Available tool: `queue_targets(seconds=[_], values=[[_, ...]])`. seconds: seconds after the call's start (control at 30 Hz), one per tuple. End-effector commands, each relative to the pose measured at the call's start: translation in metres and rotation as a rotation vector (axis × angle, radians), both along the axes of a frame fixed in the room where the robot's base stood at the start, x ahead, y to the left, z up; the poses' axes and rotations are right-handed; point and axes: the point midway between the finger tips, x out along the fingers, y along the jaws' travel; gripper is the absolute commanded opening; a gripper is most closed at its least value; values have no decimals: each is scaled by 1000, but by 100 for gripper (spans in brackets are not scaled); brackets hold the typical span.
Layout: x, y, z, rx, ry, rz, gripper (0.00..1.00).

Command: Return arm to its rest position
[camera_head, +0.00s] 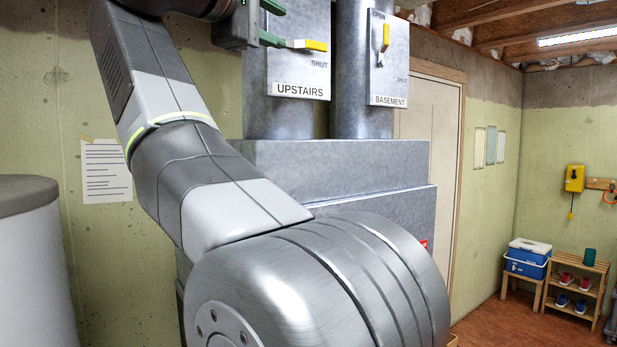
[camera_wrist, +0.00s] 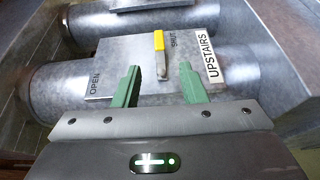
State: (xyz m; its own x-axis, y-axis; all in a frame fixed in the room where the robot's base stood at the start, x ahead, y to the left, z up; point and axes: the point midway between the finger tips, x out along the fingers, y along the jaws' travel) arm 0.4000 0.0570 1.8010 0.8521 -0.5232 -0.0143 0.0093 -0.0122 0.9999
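My gripper (camera_head: 283,25) is at the top of the head view, its two green fingers apart, with nothing held between them. It also shows in the wrist view (camera_wrist: 159,73), facing the UPSTAIRS plate (camera_wrist: 120,58) on a metal duct. The yellow-tipped UPSTAIRS lever (camera_head: 312,46) lies sideways in the head view, its yellow end by the word SHUT. In the wrist view the lever (camera_wrist: 159,42) appears just beyond the gap between the fingertips; contact cannot be told. My arm stretches up and left across the head view.
A BASEMENT plate (camera_head: 389,85) with an upright yellow-tipped lever (camera_head: 385,38) is to the right. A large metal duct box (camera_head: 340,160) stands below, behind my arm. A grey cylinder tank (camera_head: 30,260) is at left. A cooler (camera_head: 528,258) and shoe rack (camera_head: 577,285) stand far right.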

Motion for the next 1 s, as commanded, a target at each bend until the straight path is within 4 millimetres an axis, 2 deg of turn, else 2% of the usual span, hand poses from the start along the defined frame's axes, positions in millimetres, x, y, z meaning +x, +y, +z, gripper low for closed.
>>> queue_targets(seconds=[0.93, 1.0], values=[[108, -68, 1, -1, -1, -3, 38], [106, -67, 1, -36, -25, 0, 38]])
